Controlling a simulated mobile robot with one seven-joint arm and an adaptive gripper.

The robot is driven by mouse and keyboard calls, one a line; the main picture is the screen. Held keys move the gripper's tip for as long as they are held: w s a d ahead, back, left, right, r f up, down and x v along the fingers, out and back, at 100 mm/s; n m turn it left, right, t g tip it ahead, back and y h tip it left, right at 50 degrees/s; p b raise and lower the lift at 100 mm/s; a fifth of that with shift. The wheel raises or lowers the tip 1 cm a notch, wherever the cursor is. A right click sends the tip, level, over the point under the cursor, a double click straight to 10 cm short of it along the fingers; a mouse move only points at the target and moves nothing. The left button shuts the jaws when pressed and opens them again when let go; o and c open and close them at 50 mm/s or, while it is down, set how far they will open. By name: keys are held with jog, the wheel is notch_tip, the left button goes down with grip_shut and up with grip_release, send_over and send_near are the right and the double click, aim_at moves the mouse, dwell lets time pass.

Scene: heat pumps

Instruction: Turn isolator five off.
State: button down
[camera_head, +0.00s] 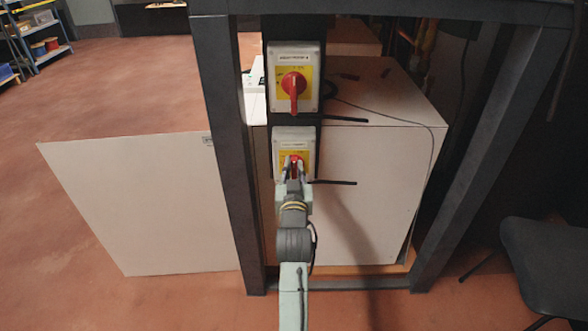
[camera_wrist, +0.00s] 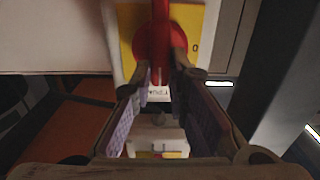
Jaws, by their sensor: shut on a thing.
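Two isolators hang one above the other on a dark post. The lower isolator (camera_head: 292,137) is a light box with a yellow plate and a red rotary handle (camera_head: 295,160). Its label is too small to read in the head view. My gripper (camera_head: 295,172) is at this lower isolator, with its fingers shut on the red handle. In the wrist view the red handle (camera_wrist: 158,40) lies between the two fingertips (camera_wrist: 163,78), in front of the yellow plate (camera_wrist: 192,22), which bears a 0 at the right. My fingers partly hide the handle.
The upper isolator (camera_head: 293,60) has a red handle pointing down, and its label seems to end in 4. Dark rods (camera_head: 333,183) stick out to the right of the post. A dark frame (camera_head: 222,150) surrounds a white box (camera_head: 365,200). A black chair (camera_head: 550,265) stands right.

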jog(key=shift+n, duration=0.3)
jog(key=n, duration=0.1)
jog(key=n+p, duration=0.1)
jog(key=n, duration=0.1)
jog(key=shift+a+n, duration=0.3)
jog(key=shift+a+f+n+p, duration=0.2)
jog(key=shift+n+p, duration=0.35)
jog(key=shift+n, duration=1.7)
jog(key=shift+a+f+n+p, duration=0.2)
jog(key=shift+n+p, duration=0.4)
jog(key=shift+n, duration=1.7)
jog(key=shift+a+f+n+p, duration=0.1)
jog(key=shift+f+n+p, duration=0.35)
jog(key=shift+n, duration=1.8)
jog(key=shift+r, duration=0.1)
jog(key=c, duration=1.6)
grip_release()
jog(key=shift+o, duration=0.2)
jog(key=shift+s, duration=0.1)
